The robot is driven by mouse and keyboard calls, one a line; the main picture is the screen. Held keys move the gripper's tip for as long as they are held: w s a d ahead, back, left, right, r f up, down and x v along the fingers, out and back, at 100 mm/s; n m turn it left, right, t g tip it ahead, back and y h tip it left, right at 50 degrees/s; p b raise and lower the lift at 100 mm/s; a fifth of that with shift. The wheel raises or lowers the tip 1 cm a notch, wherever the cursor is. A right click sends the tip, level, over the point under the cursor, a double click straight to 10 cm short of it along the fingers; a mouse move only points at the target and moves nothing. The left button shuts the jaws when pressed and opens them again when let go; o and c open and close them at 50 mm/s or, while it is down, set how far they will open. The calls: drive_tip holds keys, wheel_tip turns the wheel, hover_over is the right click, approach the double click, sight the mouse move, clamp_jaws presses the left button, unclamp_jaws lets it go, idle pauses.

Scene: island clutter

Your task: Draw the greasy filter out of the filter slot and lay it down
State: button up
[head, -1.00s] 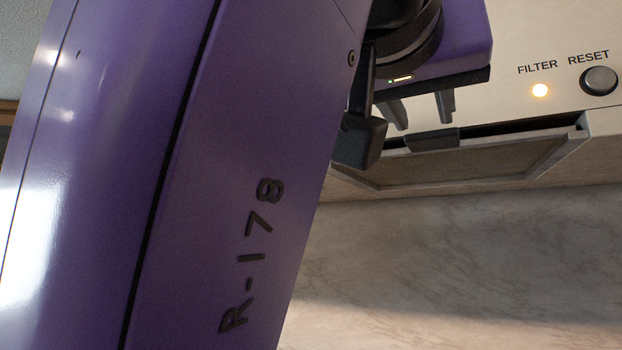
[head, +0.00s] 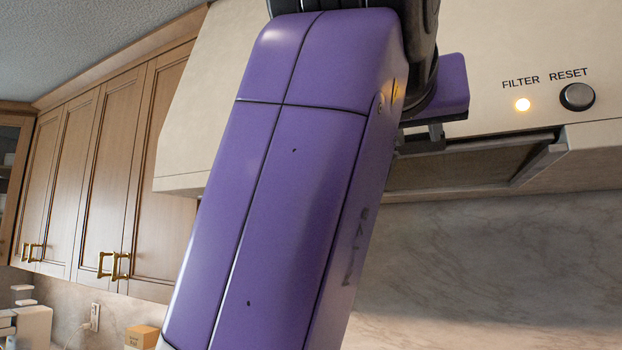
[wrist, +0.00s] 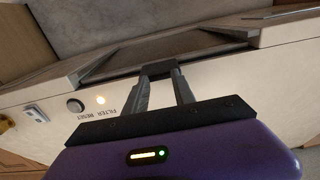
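The greasy filter (head: 465,168) is a brownish mesh panel in the filter slot (head: 545,155) under the cream hood. It also shows in the wrist view (wrist: 118,66). A dark tab (wrist: 158,68) stands at the filter's front edge. My gripper (wrist: 161,75) has its two fingers apart, with their tips at the tab's two ends; I see no clear sign of them pressing on it. In the head view my gripper (head: 420,140) is partly hidden behind my purple arm, and so is the left part of the filter.
The hood (head: 530,40) carries a lit amber filter light (head: 522,104) and a round reset button (head: 577,97). Wooden cabinets (head: 110,170) stand left of it. Below the hood is a bare marble wall (head: 500,260), with free room in front.

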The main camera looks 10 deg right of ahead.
drive_tip(key=shift+w+d+f, duration=0.5)
drive_tip(key=shift+w+f, duration=0.05)
drive_tip(key=shift+w, duration=0.25)
drive_tip(key=shift+c, duration=0.4)
drive_tip(key=shift+r, duration=0.1)
clamp_jaws()
drive_tip(key=shift+s+a+f, duration=0.2)
drive_tip(key=shift+s+a, duration=0.1)
drive_tip(key=shift+s, duration=0.15)
drive_tip(key=shift+s+a+f, duration=0.15)
drive_tip(key=shift+s+a, duration=0.1)
drive_tip(key=shift+s, duration=0.2)
